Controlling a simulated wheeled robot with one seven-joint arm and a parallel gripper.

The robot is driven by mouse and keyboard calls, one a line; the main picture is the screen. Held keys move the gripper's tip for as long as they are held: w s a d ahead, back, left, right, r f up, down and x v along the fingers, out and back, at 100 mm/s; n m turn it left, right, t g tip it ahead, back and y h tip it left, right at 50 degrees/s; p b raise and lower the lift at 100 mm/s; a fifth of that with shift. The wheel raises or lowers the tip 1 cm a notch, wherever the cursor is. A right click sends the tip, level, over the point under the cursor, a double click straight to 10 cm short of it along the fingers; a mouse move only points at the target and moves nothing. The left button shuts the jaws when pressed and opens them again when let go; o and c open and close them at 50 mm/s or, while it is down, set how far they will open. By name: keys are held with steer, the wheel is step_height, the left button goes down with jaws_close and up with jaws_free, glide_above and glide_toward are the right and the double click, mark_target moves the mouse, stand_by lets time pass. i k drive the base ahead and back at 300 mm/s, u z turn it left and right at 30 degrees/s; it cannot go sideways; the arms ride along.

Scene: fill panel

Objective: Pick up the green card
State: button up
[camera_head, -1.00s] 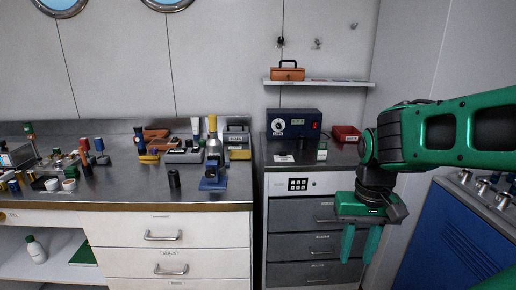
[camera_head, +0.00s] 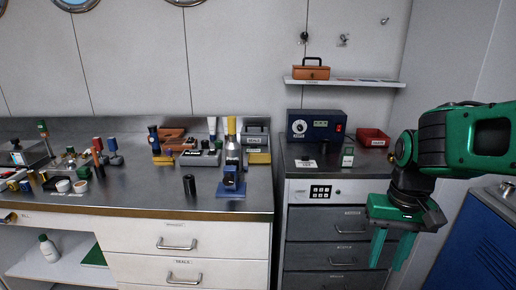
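A small upright green and white piece (camera_head: 347,157) stands on the steel top of the right cabinet, in front of the blue control box. It is too small to tell whether it is a card. A flat green sheet or book (camera_head: 94,254) lies on the open shelf under the left counter. My gripper (camera_head: 392,250) hangs with its fingers pointing down, in front of the right cabinet's drawers and below its top. The two green fingers are apart with nothing visible between them. It is clear of both green things.
A blue control box (camera_head: 316,124), a red bin (camera_head: 373,138) and a white label (camera_head: 306,164) are on the right cabinet. A wall shelf (camera_head: 345,82) holds an orange toolbox (camera_head: 311,71) and flat pieces. The left counter (camera_head: 140,195) is crowded. A blue cabinet (camera_head: 480,240) stands at right.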

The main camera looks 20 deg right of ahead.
mark_target(253, 149)
steer(key=u, duration=0.05)
steer(key=i, duration=1.25)
steer(key=u, duration=0.05)
